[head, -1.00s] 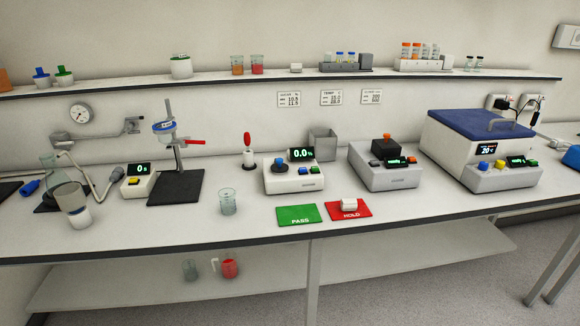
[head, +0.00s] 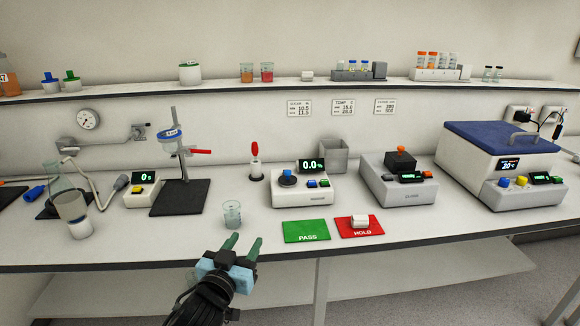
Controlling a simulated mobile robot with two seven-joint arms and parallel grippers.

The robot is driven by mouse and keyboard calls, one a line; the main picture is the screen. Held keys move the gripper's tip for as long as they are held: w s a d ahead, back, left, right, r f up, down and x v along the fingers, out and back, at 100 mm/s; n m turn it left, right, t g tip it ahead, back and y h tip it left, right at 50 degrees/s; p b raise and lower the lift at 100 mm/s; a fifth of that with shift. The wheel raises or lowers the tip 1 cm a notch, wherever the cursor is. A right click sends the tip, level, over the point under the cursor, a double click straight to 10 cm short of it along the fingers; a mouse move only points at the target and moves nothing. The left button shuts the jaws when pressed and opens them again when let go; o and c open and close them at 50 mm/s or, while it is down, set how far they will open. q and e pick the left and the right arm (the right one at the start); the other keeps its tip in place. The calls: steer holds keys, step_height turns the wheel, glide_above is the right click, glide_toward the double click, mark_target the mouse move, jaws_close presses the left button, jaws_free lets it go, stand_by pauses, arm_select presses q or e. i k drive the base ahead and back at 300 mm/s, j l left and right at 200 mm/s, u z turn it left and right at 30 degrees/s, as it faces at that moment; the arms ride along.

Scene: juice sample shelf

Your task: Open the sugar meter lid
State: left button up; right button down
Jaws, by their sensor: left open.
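The sugar meter (head: 316,197) is a white box with a lit display reading 0.0 %, standing on the bench right of centre. Its lid seems to be the round dark cap with a blue top (head: 288,178) at the left of its top face; it looks closed. My left gripper (head: 243,244) has come up from the bottom edge, left of centre, with green fingers apart and nothing between them. It is in front of and to the left of the meter, clear of it. My right gripper is out of view.
A small glass beaker (head: 232,214) stands just beyond my left fingers. A green PASS mat (head: 305,231) and a red HOLD mat (head: 374,229) with a white block (head: 359,221) lie in front of the meter. A red-handled tool (head: 255,160) stands left of the meter.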

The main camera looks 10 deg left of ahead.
mark_target(288, 179)
steer(key=i+l, duration=0.15)
steer(key=i, duration=0.7)
